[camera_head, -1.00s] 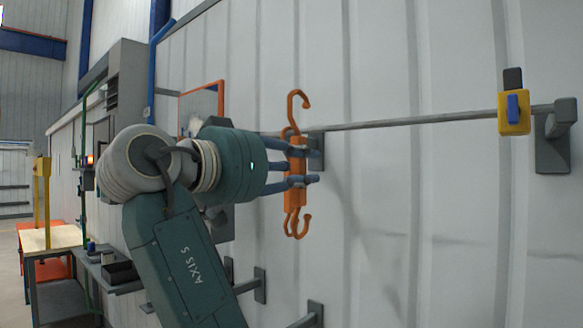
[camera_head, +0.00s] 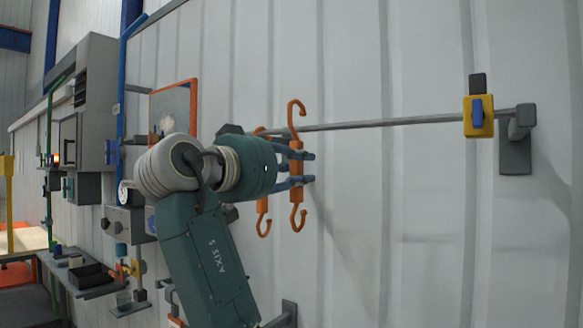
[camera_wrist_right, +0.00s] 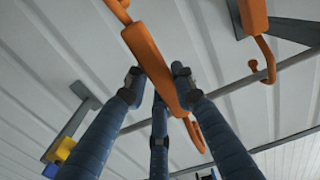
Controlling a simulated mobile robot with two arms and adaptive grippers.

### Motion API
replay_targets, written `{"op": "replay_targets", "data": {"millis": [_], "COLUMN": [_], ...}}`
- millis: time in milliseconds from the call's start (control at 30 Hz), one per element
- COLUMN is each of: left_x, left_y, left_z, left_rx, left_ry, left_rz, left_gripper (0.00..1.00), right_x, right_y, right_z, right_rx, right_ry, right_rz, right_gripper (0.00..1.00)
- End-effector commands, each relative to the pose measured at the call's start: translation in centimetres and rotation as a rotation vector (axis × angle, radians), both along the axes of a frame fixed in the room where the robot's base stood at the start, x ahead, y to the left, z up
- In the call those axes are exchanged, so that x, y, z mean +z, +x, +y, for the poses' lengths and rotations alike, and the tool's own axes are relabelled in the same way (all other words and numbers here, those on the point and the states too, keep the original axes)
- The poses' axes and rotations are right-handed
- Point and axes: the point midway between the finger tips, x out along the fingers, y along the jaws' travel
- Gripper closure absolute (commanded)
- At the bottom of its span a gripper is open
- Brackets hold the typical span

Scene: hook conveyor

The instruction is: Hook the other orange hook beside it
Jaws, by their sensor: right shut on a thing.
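My right gripper (camera_head: 308,168) is shut on an orange double-ended hook (camera_head: 296,165). The hook is upright in front of the wall, its upper curl level with the grey rail (camera_head: 400,122); I cannot tell if it bears on the rail. The other orange hook (camera_head: 262,215) is just left of it, partly hidden behind my gripper. In the right wrist view the fingers (camera_wrist_right: 155,85) close around the held hook (camera_wrist_right: 152,62), and the other hook (camera_wrist_right: 253,18) is at the upper right beside the rail (camera_wrist_right: 228,90). My left gripper is not in view.
A yellow and blue block (camera_head: 479,118) sits on the rail near its right end bracket (camera_head: 515,150). The rail between it and the held hook is clear. At left are an orange-framed panel (camera_head: 173,110), wall boxes and a shelf with a black bin (camera_head: 90,276).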

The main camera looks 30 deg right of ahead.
Motion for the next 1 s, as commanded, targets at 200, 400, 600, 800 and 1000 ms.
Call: {"op": "replay_targets", "data": {"millis": [200, 400, 600, 800, 1000], "left_x": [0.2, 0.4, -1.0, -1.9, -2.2], "left_y": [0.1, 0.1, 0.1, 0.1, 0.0], "left_z": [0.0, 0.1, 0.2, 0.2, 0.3], "left_rx": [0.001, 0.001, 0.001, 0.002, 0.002], "left_ry": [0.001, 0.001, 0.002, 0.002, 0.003], "left_rz": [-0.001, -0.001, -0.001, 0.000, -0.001], "left_gripper": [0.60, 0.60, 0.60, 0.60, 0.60], "right_x": [0.0, -0.1, -1.8, -2.9, -3.3], "right_y": [0.6, 1.3, 1.5, 1.6, 1.6], "right_z": [-1.7, -3.2, -3.6, -3.8, -3.9], "right_rx": [-0.002, -0.002, 0.000, 0.001, 0.001], "right_ry": [0.001, 0.000, 0.000, -0.001, -0.001], "right_rz": [0.000, 0.000, -0.001, -0.001, -0.001], "right_gripper": [1.00, 1.00, 1.00, 1.00, 1.00]}}
